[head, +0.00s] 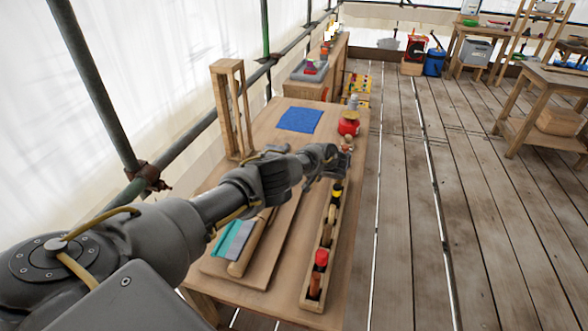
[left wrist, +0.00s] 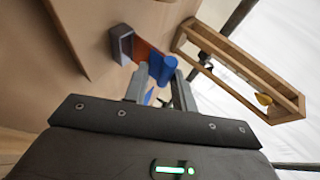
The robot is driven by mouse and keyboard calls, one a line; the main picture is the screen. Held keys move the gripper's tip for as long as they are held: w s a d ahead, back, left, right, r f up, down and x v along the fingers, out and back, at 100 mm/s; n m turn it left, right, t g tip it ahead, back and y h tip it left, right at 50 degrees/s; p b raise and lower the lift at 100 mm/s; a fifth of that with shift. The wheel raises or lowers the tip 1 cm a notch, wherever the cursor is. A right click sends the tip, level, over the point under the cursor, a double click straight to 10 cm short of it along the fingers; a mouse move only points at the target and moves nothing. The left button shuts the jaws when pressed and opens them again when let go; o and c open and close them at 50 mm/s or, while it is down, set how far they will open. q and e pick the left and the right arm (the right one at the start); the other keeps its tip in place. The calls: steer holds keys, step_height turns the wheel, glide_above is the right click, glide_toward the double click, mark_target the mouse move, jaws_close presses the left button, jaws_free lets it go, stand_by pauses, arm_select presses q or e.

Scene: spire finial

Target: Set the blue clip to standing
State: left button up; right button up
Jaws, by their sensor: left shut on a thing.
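My left gripper (head: 338,160) reaches across the workbench, above the far end of a narrow wooden rack. In the left wrist view its two fingers (left wrist: 165,88) are closed on a blue piece, which I take to be the blue clip (left wrist: 166,68). A rounded blue part sticks out past the fingertips, and more blue shows between the fingers. A reddish-brown piece (left wrist: 146,52) lies right beside it, leading to a dark block (left wrist: 122,45); I cannot tell whether they touch the clip. In the head view the clip cannot be made out. My right gripper is not in view.
The wooden rack (head: 308,292) holds several handled tools along the bench's right edge. A red container (head: 348,127) stands beyond the gripper. A blue cloth (head: 300,119) lies flat on the bench. A tall wooden frame (head: 228,110) stands at left.

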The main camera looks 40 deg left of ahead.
arm_select(q)
steer(key=shift+s+f, duration=0.15)
steer(key=shift+f, duration=0.15)
